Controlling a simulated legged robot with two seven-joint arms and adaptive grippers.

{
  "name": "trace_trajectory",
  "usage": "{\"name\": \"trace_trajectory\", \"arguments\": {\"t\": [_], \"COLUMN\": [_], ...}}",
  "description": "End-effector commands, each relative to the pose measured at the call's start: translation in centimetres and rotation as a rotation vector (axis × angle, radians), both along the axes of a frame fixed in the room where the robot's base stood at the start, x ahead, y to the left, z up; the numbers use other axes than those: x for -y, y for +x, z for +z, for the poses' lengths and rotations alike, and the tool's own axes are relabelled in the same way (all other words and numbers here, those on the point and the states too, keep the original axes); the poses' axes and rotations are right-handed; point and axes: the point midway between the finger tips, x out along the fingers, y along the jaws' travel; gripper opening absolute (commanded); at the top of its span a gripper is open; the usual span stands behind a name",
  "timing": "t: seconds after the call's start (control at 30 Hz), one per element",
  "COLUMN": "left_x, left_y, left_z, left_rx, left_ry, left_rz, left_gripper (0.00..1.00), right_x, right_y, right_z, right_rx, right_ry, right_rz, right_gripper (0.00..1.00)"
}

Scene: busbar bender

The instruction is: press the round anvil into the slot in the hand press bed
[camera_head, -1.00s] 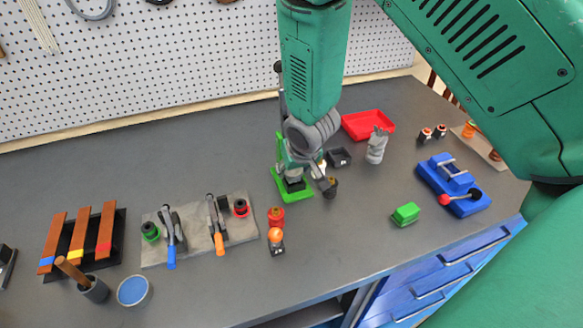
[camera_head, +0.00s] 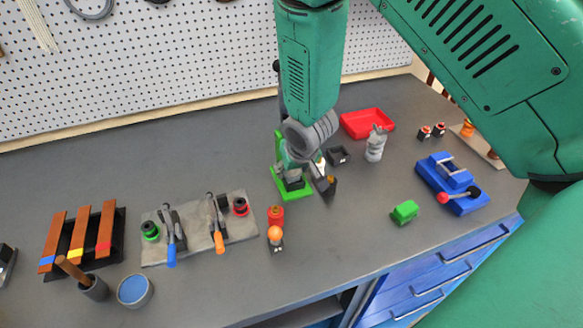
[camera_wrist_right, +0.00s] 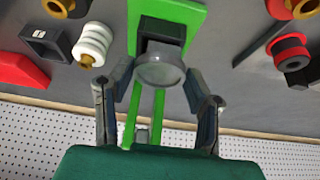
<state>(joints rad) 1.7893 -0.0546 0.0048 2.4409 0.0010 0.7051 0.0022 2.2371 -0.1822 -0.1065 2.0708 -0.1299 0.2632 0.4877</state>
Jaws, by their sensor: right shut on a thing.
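The green hand press (camera_head: 299,190) stands on the bench near the middle of the head view, largely covered by my right arm. In the right wrist view its green frame (camera_wrist_right: 183,12) and a dark block (camera_wrist_right: 163,30) show. My right gripper (camera_wrist_right: 160,74) has a finger on each side of a grey round piece, which looks like the round anvil (camera_wrist_right: 160,70). It is shut on this piece, right at the dark block. The slot is hidden, so I cannot tell whether the anvil is in it. In the head view my right gripper (camera_head: 300,172) is over the press base. My left gripper is not in view.
A white ribbed piece (camera_wrist_right: 92,45) is close to the gripper. A red spool (camera_head: 276,215) stands in front. Open bench lies behind and left.

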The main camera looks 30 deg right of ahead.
Motion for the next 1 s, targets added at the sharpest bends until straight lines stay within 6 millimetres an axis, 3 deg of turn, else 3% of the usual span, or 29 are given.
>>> {"name": "trace_trajectory", "arguments": {"t": [1.0], "left_x": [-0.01], "left_y": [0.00], "left_z": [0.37], "left_rx": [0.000], "left_ry": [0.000], "left_rz": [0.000], "left_gripper": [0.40], "right_x": [0.61], "right_y": [0.10], "right_z": [0.06], "right_rx": [0.003], "right_ry": [0.006], "right_rz": [-0.002], "right_gripper": [0.05]}}
